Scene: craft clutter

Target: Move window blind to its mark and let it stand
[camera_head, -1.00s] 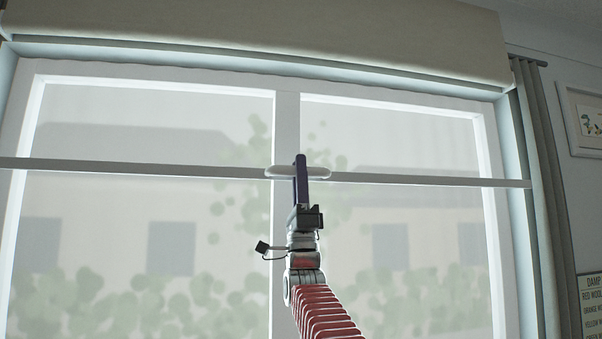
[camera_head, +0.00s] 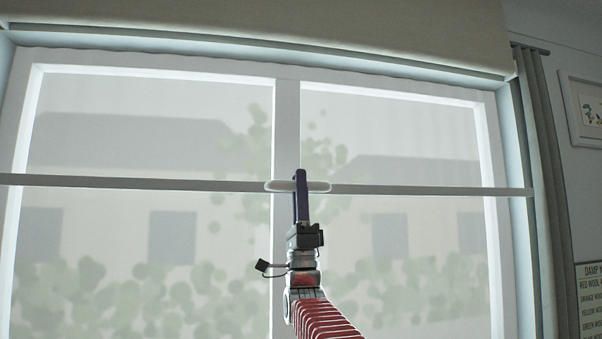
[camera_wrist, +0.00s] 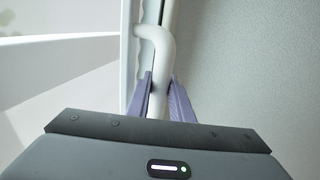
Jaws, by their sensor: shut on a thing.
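The window blind shows as a pale bottom rail (camera_head: 120,181) running across the whole window, with a rounded white handle (camera_head: 322,187) at its middle. The rail hangs in the upper half of the window, nearly level. My gripper (camera_head: 300,175) reaches up from below and is shut on the handle. In the wrist view, the two purple fingers (camera_wrist: 158,78) lie on either side of the white handle tube (camera_wrist: 168,42), which bends at the top. The fingers hide part of the handle. I cannot make out a mark in either view.
A cream pelmet (camera_head: 250,25) spans the top of the window. The white window frame (camera_head: 287,120) has a central upright behind my arm. A grey curtain (camera_head: 548,180), a framed picture (camera_head: 585,110) and a lettered sign (camera_head: 590,300) are at the right.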

